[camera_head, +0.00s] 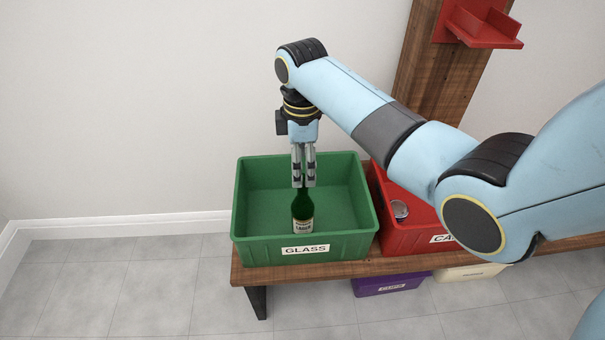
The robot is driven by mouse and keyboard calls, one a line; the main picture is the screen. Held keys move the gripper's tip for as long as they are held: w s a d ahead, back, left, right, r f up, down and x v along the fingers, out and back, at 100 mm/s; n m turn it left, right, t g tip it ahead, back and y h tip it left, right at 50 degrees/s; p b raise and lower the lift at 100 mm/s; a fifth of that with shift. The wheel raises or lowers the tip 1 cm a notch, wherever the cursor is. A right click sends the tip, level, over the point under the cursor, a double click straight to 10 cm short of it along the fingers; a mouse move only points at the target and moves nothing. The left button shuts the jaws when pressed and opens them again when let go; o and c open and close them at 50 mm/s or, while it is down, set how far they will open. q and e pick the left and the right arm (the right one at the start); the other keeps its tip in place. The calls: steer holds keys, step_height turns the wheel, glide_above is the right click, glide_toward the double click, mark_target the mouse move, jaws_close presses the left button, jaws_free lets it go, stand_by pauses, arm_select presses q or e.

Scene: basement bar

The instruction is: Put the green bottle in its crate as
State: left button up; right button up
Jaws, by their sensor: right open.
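The green bottle (303,212), with a pale label, stands upright inside the green crate (304,246) marked GLASS, near its front wall. My right gripper (304,184) points straight down into the crate, with its fingertips at the bottle's neck. The jaws are open around the neck, and the fingers partly hide the top of the bottle. My left gripper does not show.
A red crate (408,240) holding a can (400,209) stands right beside the green one on a wooden bench (300,270). A purple crate (392,284) and a cream crate (470,271) sit below. A wooden post (440,60) with a red bracket (480,24) rises behind. Floor at left is clear.

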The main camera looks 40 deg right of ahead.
steer(key=shift+r+p, duration=0.3)
steer(key=shift+r, duration=1.45)
